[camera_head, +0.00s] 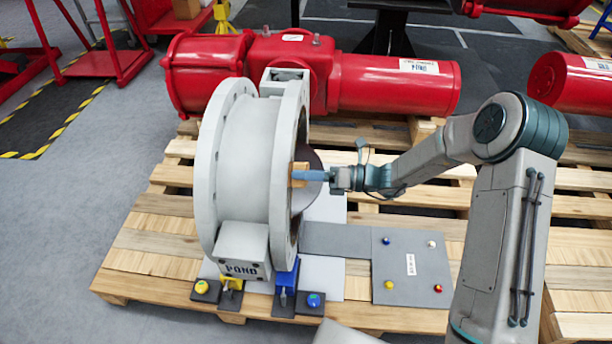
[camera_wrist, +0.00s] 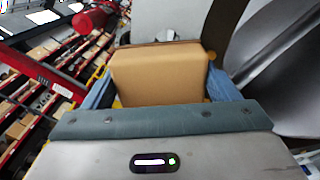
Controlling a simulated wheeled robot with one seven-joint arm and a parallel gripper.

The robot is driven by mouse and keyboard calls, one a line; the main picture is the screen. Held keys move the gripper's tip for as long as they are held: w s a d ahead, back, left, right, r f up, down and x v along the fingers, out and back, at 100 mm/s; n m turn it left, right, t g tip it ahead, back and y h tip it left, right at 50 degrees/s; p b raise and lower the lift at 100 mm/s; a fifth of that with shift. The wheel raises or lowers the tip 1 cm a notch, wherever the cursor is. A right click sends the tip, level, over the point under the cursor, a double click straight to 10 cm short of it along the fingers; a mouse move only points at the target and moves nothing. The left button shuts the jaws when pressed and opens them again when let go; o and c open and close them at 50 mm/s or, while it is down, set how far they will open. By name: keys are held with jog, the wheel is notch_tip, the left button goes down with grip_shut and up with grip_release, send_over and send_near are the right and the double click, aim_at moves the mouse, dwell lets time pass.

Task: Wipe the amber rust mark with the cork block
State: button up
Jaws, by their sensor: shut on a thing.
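The cork block (camera_wrist: 160,75) is tan and fills the middle of the wrist view; in the head view it shows as a small block (camera_head: 298,173) at the valve's opening. My gripper (camera_head: 312,176) is shut on it, with a blue finger on each side in the wrist view. The large pale grey valve body (camera_head: 240,165) stands upright on the pallet, and the block is at its right-hand opening, by the grey disc (camera_head: 308,195). A small amber patch (camera_wrist: 211,55) shows beside the block's upper right edge. I cannot tell whether the block touches the valve.
A red actuator (camera_head: 385,82) lies behind the valve. The wooden pallet (camera_head: 140,240) carries a grey panel (camera_head: 410,265) with coloured knobs at front right. Blue (camera_head: 287,277) and yellow supports stand under the valve.

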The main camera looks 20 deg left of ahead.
jog(key=shift+w+a+r+p, duration=0.2)
jog(key=shift+w+r+p, duration=0.25)
jog(key=shift+r+p, duration=0.1)
jog(key=shift+w+a+r+p, duration=0.2)
jog(key=shift+w+r+p, duration=0.25)
jog(key=shift+r, duration=0.1)
jog(key=shift+s+d+f, duration=0.25)
jog(key=shift+s+f, duration=0.6)
jog(key=shift+f, duration=0.05)
jog(key=shift+s+d+f, duration=0.3)
jog(key=shift+s+f, duration=0.55)
jog(key=shift+f, duration=0.1)
jog(key=shift+s+d+f, duration=0.25)
jog(key=shift+s+f, duration=0.6)
jog(key=shift+f, duration=0.05)
jog(key=p, duration=0.2)
send_near(288, 192)
jog(key=shift+w+a+f, duration=0.15)
jog(key=shift+w+f, duration=0.1)
jog(key=shift+f, duration=0.1)
jog(key=shift+v, duration=1.5)
